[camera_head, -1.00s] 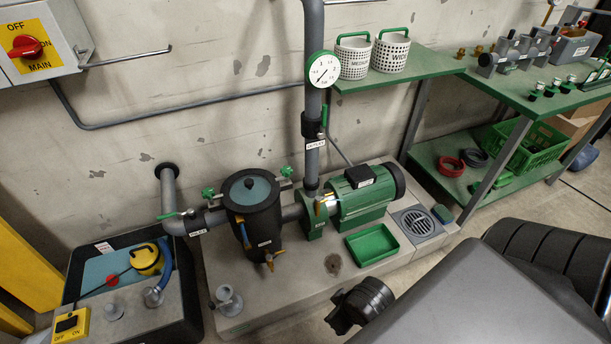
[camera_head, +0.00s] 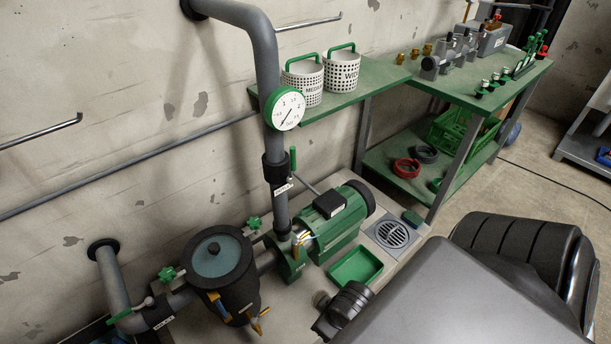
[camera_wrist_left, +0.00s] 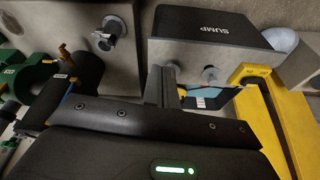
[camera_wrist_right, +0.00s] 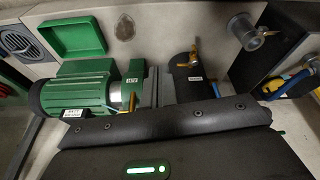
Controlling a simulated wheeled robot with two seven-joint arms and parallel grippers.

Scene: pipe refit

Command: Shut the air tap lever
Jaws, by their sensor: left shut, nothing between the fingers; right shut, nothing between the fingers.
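No label in view clearly marks an air tap, so I cannot tell which lever it is. The black strainer pot (camera_head: 220,262) has small brass and blue-handled taps low on its front; the brass tap (camera_head: 258,324) points down. In the left wrist view a blue lever (camera_wrist_left: 69,88) and a brass tap (camera_wrist_left: 64,52) show at the left. My left gripper (camera_wrist_left: 164,88) and right gripper (camera_wrist_right: 156,88) are shut and empty, apart from these levers. Neither gripper shows in the head view.
Green levers sit on the left pipe (camera_head: 115,285) and the upright gauge pipe (camera_head: 264,65). A green tray (camera_head: 356,268) lies in front of the pump. A green bench (camera_head: 500,95) stands at the right. The sump box (camera_wrist_left: 215,28) shows in the left wrist view.

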